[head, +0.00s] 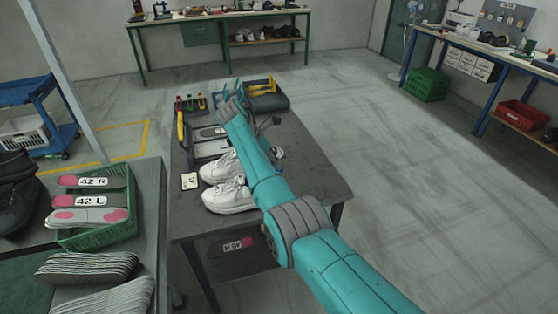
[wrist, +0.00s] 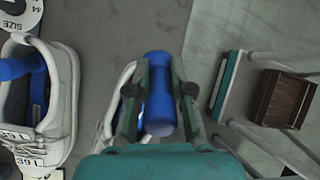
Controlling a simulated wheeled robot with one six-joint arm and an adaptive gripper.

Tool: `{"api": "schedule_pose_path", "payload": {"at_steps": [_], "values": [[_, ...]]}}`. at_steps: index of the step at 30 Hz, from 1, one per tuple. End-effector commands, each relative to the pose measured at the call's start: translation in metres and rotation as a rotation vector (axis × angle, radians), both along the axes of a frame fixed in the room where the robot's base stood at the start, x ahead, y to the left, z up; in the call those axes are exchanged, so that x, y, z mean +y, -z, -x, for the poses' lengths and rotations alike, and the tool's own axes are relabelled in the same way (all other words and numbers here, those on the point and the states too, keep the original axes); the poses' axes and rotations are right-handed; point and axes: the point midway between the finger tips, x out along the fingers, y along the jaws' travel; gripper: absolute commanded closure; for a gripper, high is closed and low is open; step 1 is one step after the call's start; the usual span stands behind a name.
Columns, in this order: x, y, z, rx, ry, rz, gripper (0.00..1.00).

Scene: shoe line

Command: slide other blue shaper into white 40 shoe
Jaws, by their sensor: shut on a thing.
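My gripper (wrist: 160,92) is shut on a blue shaper (wrist: 158,112), with one finger on each side of it. A white shoe (wrist: 68,95) is at the left of the wrist view. Its labels look like 39 L, and another blue shaper (wrist: 14,68) shows at its opening. Part of a second white shoe (wrist: 108,125) shows beside and behind my left finger; the gripper hides most of it, and I cannot tell whether the held shaper touches it. In the head view two white shoes (head: 230,195) stand on the dark table, partly beside my arm.
The dark table (head: 310,180) is bare to the right of my arm. Trays with tools (head: 265,95) stand at its far end. A green basket (head: 90,233) with insoles is on the left bench. In the wrist view a brown box (wrist: 285,98) is at the right.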

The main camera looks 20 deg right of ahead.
Motion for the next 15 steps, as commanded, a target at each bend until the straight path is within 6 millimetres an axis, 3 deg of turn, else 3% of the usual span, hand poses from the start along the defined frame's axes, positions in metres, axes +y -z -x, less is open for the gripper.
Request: {"api": "schedule_pose_path", "payload": {"at_steps": [15], "values": [[0.027,0.014,-0.004,-0.004,0.0,-0.033,1.0]]}}
